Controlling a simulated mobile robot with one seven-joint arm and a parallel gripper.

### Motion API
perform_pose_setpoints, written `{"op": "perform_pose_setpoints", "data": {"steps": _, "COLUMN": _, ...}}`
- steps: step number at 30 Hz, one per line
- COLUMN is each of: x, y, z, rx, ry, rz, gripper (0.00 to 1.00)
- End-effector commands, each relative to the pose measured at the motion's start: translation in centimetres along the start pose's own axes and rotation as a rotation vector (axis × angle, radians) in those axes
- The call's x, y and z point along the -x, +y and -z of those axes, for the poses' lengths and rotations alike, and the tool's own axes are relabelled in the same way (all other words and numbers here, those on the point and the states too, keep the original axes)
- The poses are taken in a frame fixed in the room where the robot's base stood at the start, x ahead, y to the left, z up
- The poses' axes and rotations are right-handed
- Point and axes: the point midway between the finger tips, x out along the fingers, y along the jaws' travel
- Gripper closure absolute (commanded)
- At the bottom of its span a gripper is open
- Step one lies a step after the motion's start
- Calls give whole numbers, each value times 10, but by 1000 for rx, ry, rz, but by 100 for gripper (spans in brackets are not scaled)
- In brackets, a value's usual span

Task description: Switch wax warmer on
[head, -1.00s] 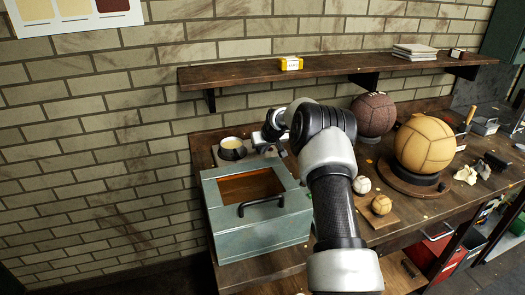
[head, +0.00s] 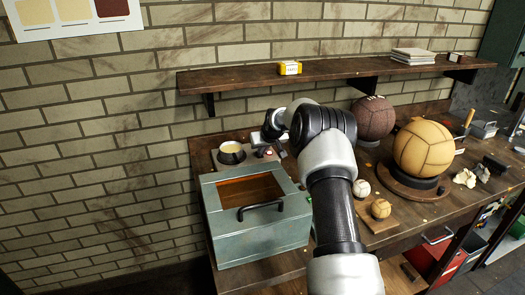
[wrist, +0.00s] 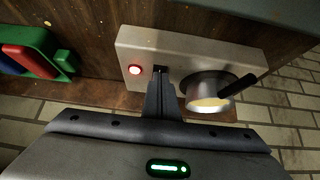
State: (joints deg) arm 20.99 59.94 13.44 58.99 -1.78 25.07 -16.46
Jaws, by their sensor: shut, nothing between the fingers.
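The wax warmer is a pale flat base (wrist: 190,52) with a dark-handled metal pot (wrist: 209,90) on its right in the wrist view. A red light (wrist: 135,70) glows on the base's left part. My gripper (wrist: 160,76) is shut and empty, its tips at the base between the red light and the pot. Whether they touch the base or a switch there, I cannot tell. In the head view the pot (head: 231,152) holds pale yellow wax, and a small red spot (head: 268,152) shows beside it, under my wrist.
A teal box with a black handle (head: 257,237) stands in front of the warmer. Leather balls (head: 423,146) sit to the right on the bench. A wooden shelf (head: 335,74) runs above. Green and red items (wrist: 38,55) lie left of the warmer in the wrist view.

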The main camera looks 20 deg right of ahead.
Motion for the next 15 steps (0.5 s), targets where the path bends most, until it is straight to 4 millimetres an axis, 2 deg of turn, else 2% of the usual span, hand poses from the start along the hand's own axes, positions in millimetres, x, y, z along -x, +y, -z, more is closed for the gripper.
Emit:
{"op": "perform_pose_setpoints", "data": {"steps": 5, "x": 14, "y": -3, "z": 10, "rx": 1, "ry": 2, "rz": 0, "gripper": 100}}
{"op": "perform_pose_setpoints", "data": {"steps": 9, "x": 39, "y": -10, "z": 26, "rx": 2, "ry": 3, "rz": 0, "gripper": 100}}
{"op": "perform_pose_setpoints", "data": {"steps": 15, "x": 81, "y": -9, "z": 10, "rx": 0, "ry": 1, "rz": 0, "gripper": 100}}
